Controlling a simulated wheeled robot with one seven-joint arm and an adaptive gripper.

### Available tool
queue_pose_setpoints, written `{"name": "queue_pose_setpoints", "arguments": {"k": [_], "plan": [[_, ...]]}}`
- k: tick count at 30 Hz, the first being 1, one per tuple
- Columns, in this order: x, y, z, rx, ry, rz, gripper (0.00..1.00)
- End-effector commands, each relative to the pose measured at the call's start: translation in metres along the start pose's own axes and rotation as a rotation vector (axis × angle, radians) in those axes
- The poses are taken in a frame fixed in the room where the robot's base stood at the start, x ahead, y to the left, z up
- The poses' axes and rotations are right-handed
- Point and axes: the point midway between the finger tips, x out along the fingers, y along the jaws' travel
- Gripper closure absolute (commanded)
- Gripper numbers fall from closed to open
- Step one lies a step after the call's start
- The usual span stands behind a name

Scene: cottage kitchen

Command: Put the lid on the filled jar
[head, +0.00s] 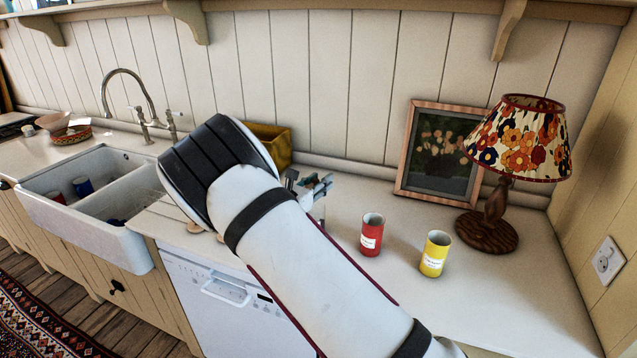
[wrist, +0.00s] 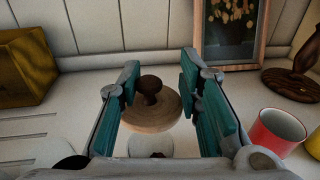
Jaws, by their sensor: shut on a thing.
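A round wooden lid (wrist: 145,116) with a dark knob shows in the wrist view. My gripper (wrist: 158,78) has its teal fingers at the two sides of the lid's disc and is shut on it, with the lid level and knob up. Right below the lid is a pale rounded shape with a dark red patch, which looks like the jar (wrist: 143,146). It is mostly hidden, and I cannot tell whether the lid touches it.
A red can (head: 371,239) and a yellow can (head: 434,259) stand right of my arm. A lamp (head: 487,228) and a framed picture (head: 440,153) are behind them. A yellow box (head: 271,143) stands by the wall. The sink (head: 128,222) is at the left. The front right counter is clear.

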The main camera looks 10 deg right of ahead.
Motion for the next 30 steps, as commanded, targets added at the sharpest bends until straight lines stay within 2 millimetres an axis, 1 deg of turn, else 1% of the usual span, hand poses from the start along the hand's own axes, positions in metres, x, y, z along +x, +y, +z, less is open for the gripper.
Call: {"name": "queue_pose_setpoints", "arguments": {"k": [9, 15, 30], "plan": [[0.002, 0.001, -0.032, -0.002, 0.001, 0.0, 0.89], [0.002, 0.001, -0.046, -0.001, 0.0, 0.0, 0.89], [0.002, 0.0, -0.049, 0.001, 0.0, 0.0, 0.89]]}}
